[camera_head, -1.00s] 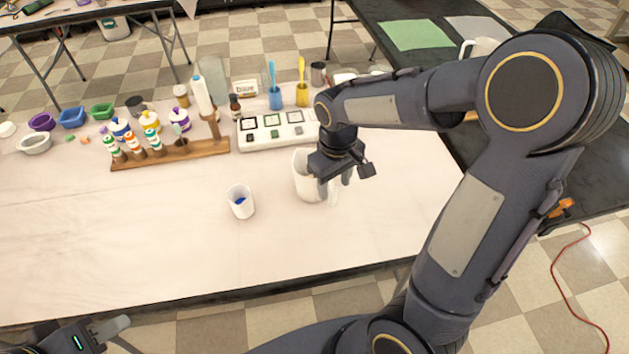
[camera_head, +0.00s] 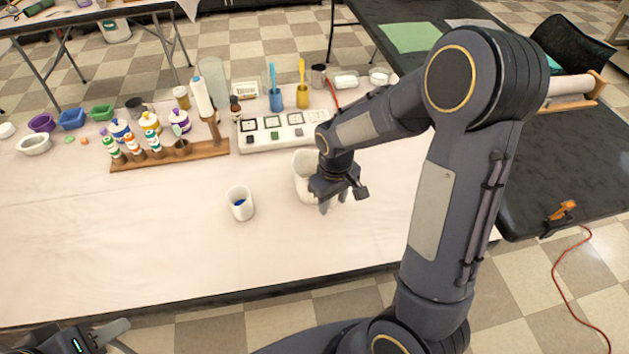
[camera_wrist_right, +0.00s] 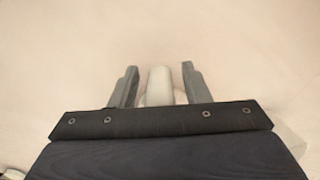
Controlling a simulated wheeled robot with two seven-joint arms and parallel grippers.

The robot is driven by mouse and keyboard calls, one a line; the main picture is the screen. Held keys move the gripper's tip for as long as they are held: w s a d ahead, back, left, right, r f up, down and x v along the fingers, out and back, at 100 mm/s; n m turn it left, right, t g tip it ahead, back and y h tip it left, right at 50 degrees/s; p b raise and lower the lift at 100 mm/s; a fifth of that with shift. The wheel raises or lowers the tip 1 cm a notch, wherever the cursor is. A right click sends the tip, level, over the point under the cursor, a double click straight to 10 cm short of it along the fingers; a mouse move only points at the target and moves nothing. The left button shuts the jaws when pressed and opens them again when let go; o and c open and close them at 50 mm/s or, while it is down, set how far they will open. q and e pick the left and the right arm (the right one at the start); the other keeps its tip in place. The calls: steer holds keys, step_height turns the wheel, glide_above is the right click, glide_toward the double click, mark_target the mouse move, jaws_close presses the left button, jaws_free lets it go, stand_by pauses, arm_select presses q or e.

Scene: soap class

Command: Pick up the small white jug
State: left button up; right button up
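The small white jug (camera_head: 302,171) stands on the white-covered table, partly hidden behind my right gripper (camera_head: 334,203). In the right wrist view, a pale upright part, apparently the jug's handle (camera_wrist_right: 160,82), lies between the two fingers of my right gripper (camera_wrist_right: 160,80). Gaps show on both sides of it, so the gripper is open around it and not clamped. The rest of the jug is mostly hidden there. My left gripper (camera_head: 108,333) is at the lower left corner, below the table's front edge, only partly in view.
A white cup with blue contents (camera_head: 240,203) stands left of the jug. Behind are a white tray with squares (camera_head: 275,132), a wooden rack (camera_head: 170,156), and blue (camera_head: 275,98) and yellow (camera_head: 302,94) cups. The front left of the table is clear.

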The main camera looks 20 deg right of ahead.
jaws_close()
steer(key=shift+r, duration=0.2)
